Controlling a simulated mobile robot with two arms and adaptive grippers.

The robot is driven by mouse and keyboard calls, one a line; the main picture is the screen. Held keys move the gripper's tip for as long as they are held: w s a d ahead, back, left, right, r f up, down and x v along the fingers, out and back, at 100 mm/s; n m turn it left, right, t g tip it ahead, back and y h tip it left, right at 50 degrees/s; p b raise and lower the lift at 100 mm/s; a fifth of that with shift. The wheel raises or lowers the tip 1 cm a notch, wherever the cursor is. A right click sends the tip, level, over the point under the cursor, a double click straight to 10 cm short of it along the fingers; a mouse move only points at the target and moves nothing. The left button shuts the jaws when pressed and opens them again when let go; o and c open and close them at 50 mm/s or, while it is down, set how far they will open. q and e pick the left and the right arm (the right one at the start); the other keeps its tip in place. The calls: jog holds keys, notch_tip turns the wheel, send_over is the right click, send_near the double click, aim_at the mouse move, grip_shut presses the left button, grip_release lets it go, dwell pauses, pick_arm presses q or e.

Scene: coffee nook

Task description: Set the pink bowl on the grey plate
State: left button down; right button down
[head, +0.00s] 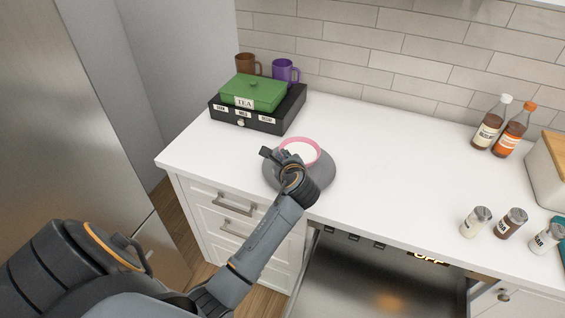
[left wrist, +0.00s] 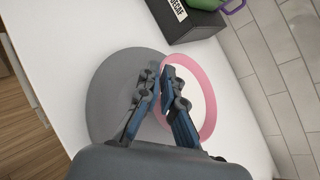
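The pink bowl (head: 313,145) has a white inside and shows at the back of the round grey plate (head: 322,188) on the white counter. My left gripper (head: 284,158) is at the bowl's near rim and hides part of it. In the left wrist view its fingers (left wrist: 160,78) are close together, one on each side of the rim of the bowl (left wrist: 209,92). There the bowl overlaps the right part of the plate (left wrist: 104,100) and reaches past its edge. Whether the bowl touches the plate is unclear. My right gripper is not in view.
Bottles (head: 489,124) and small shakers (head: 475,221) are on the right. The counter between is clear. An open oven door (head: 370,280) lies below the front edge.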

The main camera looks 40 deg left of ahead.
pick_arm(q)
notch_tip(320, 180, down, 2)
jog(key=shift+f, duration=0.15)
jog(key=c, duration=1.5)
grip_release()
jog(key=shift+s+d, duration=0.1)
jog(key=b+v, duration=0.1)
jog(key=v, duration=1.1)
